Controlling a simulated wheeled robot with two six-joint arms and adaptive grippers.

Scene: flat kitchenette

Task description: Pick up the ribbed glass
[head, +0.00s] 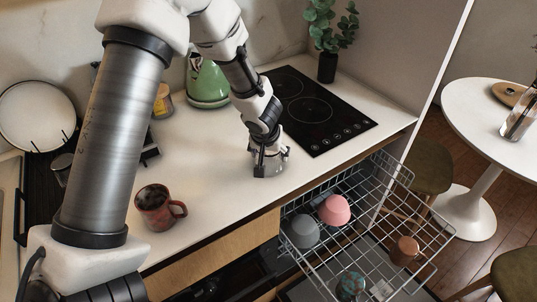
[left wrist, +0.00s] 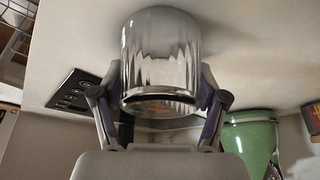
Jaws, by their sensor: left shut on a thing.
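The ribbed glass (left wrist: 160,50) is clear with vertical ribs and sits between the two fingers of my left gripper (left wrist: 162,88) in the left wrist view. The fingers touch it on both sides. In the head view my left gripper (head: 268,162) points down at the counter, near its front edge, and the glass (head: 284,153) shows partly behind the fingers. The glass appears upright; I cannot tell whether its base touches the counter. My right gripper is not in view.
A dark red mug (head: 154,208) stands on the counter at front left. A green kettle (head: 207,83) and a black cooktop (head: 312,108) lie behind. An open dishwasher rack (head: 368,205) with several dishes extends below the counter edge. Counter around the mug's right is clear.

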